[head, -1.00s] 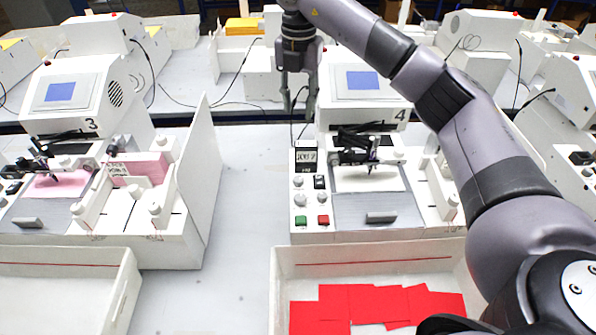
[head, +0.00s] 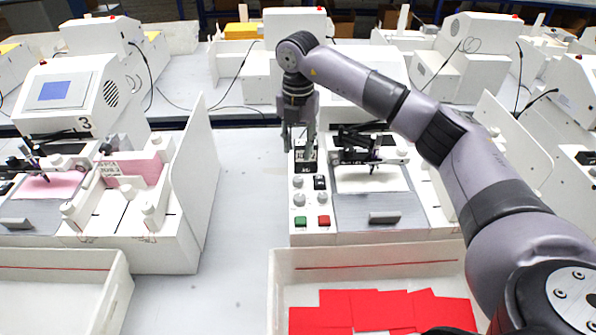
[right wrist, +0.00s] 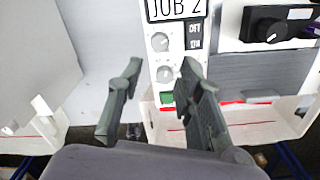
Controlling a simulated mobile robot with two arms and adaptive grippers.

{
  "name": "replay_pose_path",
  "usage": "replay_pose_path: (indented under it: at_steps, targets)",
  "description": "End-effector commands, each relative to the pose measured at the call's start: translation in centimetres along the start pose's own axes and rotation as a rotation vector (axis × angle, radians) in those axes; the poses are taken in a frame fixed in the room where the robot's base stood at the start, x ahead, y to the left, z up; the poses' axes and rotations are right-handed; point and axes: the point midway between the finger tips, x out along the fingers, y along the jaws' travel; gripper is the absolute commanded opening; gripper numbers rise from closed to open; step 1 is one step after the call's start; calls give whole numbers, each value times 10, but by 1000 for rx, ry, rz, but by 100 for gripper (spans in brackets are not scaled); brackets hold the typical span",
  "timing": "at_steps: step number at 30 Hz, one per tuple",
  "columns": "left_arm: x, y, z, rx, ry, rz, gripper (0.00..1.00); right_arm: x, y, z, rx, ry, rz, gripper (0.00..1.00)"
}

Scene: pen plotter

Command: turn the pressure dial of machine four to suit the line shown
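Machine four (head: 400,235) is white, right of centre in the head view. Its left control panel (head: 310,240) carries small grey-white knobs, a black switch (head: 320,182), a green button (head: 300,221) and a red button (head: 323,221). In the right wrist view, an upper knob (right wrist: 160,42) and lower knob (right wrist: 165,73) sit under a "JOB 2" sign (right wrist: 176,9). I cannot tell which is the pressure dial. My right gripper (head: 297,150) is open and empty, above the panel's back end; its fingers (right wrist: 162,64) straddle the knobs in the wrist view, apart from them. No drawn line is readable on the white sheet (head: 370,178).
A black pen carriage (head: 372,155) stands right of the panel over the sheet. A white tray (head: 370,257) with red sheets (head: 380,308) lies in front. Machine three (head: 140,240) stands left, with a tall white side wall (head: 197,180). Bare table lies between the machines.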

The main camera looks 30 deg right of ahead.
Motion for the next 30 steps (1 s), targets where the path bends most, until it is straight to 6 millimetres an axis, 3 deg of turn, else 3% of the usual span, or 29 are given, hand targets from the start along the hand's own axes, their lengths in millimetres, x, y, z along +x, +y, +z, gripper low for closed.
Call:
replay_pose_path:
  at_steps: [9, 15, 27, 30]
  targets:
    - [-24, 2, -1, -2, -2, 3, 46, 66, -1, -1, 1, 2, -3, 33]
    - [-31, 2, 0, -2, -5, 3, 46, 94, 0, 0, 1, 2, -2, 33]
    - [-32, 2, 0, -2, -6, 3, 46, 104, 0, 0, 0, -1, 0, 33]
    - [-32, 2, 0, -2, -6, 3, 46, 104, 0, 0, 0, -1, 0, 28]
